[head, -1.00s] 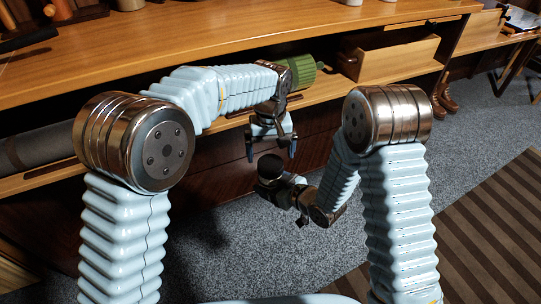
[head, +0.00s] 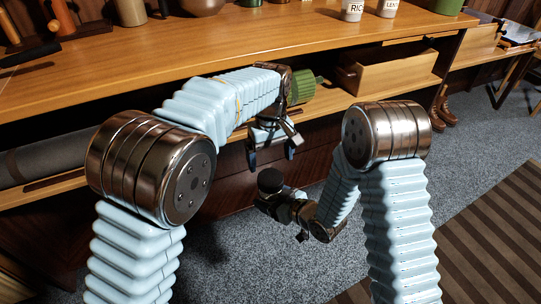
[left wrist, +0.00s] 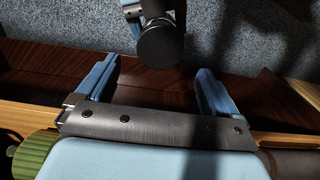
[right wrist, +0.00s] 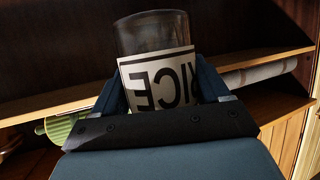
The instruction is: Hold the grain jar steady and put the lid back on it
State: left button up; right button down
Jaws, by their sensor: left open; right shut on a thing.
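My right gripper (right wrist: 160,88) is shut on a glass jar (right wrist: 155,35) with a white label reading RICE, upside down in the right wrist view. In the head view the right gripper (head: 268,201) holds it low, in front of the shelf unit, where its dark round end (head: 270,181) faces up. That end also shows in the left wrist view (left wrist: 160,42); I cannot tell whether it is a lid or the mouth. My left gripper (head: 271,154) is open and empty, just above the jar and apart from it. I cannot make out a separate lid.
The wooden counter (head: 220,55) holds a white RIC-labelled jar (head: 352,11), a LENT-labelled jar (head: 388,9) and a green pot (head: 446,6). A green ribbed object (head: 301,87) and a wooden box (head: 398,74) are on the shelf below.

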aim_at(271, 177)
pick_arm(q)
notch_tip(271, 177, down, 8)
jog(key=shift+r, duration=0.1)
dwell(0.4)
jog(key=c, duration=1.1)
jog(key=m, duration=0.3)
jog(key=o, duration=1.2)
